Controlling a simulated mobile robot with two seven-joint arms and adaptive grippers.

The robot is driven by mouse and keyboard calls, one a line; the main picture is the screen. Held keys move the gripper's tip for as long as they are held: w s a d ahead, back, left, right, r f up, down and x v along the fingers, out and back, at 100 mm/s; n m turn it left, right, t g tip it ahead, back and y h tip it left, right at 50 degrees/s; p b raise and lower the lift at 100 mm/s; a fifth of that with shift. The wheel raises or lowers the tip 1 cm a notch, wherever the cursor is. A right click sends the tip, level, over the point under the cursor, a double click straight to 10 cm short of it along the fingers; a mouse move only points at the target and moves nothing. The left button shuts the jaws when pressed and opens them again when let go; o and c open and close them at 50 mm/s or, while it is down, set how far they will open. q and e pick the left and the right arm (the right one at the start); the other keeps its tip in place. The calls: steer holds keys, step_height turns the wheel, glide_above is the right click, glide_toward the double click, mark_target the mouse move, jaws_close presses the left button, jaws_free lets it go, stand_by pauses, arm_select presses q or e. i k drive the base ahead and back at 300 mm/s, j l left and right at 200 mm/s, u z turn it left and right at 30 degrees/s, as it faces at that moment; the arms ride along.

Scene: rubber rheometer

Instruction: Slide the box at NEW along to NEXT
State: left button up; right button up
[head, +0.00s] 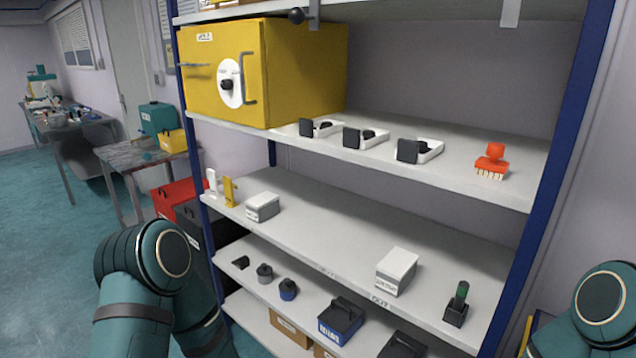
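Two white boxes with grey lower parts stand on the middle shelf (325,235). One box (262,207) is toward the shelf's left end, just right of a small yellow stand. The other box (396,271) is toward the right, near the front edge, left of a dark holder with a green-topped item. A small label (379,301) sits on the shelf edge below the right box. Its print and the print on the boxes are too small to read surely, so I cannot tell which spot is NEW or NEXT. Neither gripper shows; only parts of my teal arms appear.
The shelf between the two boxes is clear. The yellow stand (230,192) and the dark holder (456,305) flank them. Above, a shelf carries a yellow cabinet (300,75), several black-and-white devices and an orange brush (492,160). Blue uprights (560,150) bound the rack.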

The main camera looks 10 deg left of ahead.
mark_target(264, 205)
steer(key=i+j, duration=0.2)
steer(key=j, duration=0.15)
steer(key=i+j, duration=0.2)
steer(key=j, duration=0.2)
steer(key=i+j, duration=0.2)
steer(key=j, duration=0.15)
steer(key=i+j, duration=0.2)
steer(key=j, duration=0.2)
steer(key=i+j, duration=0.2)
steer(key=j, duration=0.15)
steer(key=i+j, duration=0.2)
steer(key=j, duration=0.15)
steer(key=z, duration=1.05)
